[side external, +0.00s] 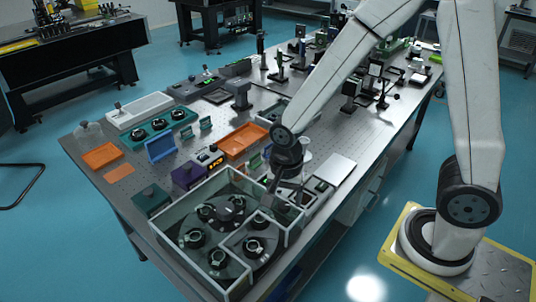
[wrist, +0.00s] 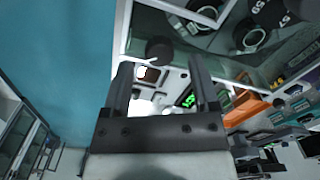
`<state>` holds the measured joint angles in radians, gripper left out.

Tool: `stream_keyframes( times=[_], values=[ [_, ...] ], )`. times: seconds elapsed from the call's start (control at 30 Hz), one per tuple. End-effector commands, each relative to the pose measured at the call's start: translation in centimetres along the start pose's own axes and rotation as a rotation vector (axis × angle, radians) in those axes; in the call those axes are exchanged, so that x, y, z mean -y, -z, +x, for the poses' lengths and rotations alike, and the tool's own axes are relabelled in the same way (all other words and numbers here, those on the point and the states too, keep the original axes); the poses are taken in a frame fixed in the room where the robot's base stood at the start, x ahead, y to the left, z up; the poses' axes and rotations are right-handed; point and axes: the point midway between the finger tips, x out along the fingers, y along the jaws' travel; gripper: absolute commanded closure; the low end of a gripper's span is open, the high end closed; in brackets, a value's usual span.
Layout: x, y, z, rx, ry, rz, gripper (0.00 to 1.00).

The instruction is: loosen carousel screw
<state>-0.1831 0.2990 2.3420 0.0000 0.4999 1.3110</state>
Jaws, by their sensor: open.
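The carousel (side external: 240,222) is a dark round plate with several ringed holders, inside a clear-walled box (side external: 160,228) at the near corner of the table. In the wrist view, part of the carousel (wrist: 228,38) shows at the top right. My gripper (side external: 275,190) is at the box's right rear side, beside the carousel in the side view. In the wrist view, my gripper (wrist: 158,85) is open with nothing between its fingers. A dark round knob (wrist: 159,49) shows just beyond the fingertips. I cannot tell if it is the screw.
Orange trays (side external: 243,140) and a purple box (side external: 188,176) stand behind the clear box. A flat white-grey panel (side external: 335,169) lies to its right. Optical mounts crowd the far table. The blue floor is open beside the table.

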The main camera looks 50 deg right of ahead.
Motion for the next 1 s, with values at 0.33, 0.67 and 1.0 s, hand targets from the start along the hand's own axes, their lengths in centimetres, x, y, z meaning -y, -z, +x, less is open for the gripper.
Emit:
stream_keyframes(
  times=[0.33,0.67,1.0],
  values=[
    [0.1,0.0,-3.8,-0.001,0.004,0.000,0.23],
    [0.0,0.0,-5.5,-0.001,0.002,0.000,0.23],
    [0.0,0.0,-5.6,0.000,0.001,-0.001,0.23]
  ],
)
